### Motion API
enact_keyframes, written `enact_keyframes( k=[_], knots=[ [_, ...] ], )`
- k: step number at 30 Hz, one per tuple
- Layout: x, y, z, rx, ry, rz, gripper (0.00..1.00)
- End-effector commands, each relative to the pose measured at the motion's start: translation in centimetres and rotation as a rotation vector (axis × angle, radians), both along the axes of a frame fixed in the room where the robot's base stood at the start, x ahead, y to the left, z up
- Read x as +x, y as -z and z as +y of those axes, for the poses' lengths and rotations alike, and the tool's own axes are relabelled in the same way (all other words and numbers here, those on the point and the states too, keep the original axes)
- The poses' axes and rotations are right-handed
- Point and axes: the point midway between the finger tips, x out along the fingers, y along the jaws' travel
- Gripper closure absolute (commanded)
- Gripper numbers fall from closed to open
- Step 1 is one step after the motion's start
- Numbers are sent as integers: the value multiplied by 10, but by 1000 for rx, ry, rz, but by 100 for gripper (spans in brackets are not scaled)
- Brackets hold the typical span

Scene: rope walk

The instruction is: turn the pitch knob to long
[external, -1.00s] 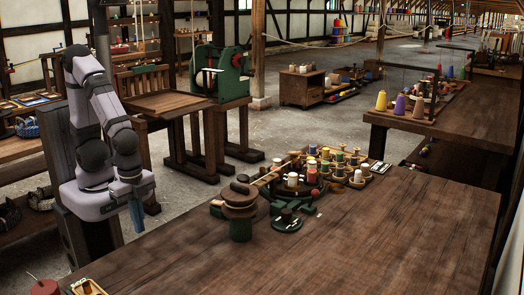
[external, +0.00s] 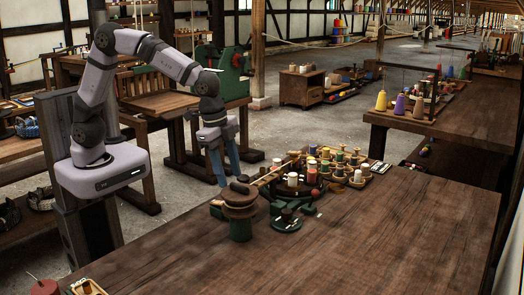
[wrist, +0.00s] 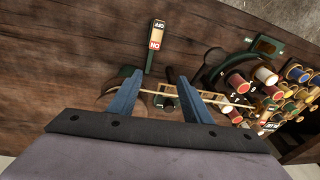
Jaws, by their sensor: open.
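My gripper (external: 223,180) hangs over the table's far left edge in the external view, beside the rope machine's dark wooden disc top (external: 239,197). Its two blue fingers are apart with nothing held between them; in the wrist view the gripper (wrist: 158,82) shows from behind. A dark piece with a pale marked plate (wrist: 165,101) shows between the fingers, partly hidden. A dark knob-like piece on a green base (external: 287,216) sits right of the disc top in the external view. I cannot tell which piece is the pitch knob, nor read its setting.
A switch marked ON and OFF (wrist: 156,36) lies beyond the fingers in the wrist view. Several thread spools (external: 340,160) crowd the table right of my gripper. A thin pale rod (external: 268,175) runs nearby.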

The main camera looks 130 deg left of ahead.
Motion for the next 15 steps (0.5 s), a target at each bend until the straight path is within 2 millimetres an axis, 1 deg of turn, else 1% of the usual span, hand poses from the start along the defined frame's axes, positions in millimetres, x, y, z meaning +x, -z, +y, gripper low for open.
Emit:
enact_keyframes(
  k=[1, 3, 9, 12, 15],
  knots=[
    [10, -11, 22, 0, -7, -13, 55],
    [28, -9, 39, -14, 9, -42, 55],
    [78, 11, 59, -68, 76, -141, 55],
    [96, 18, 67, -81, 97, -184, 55],
    [107, 24, 73, -86, 112, -215, 55]
  ],
)
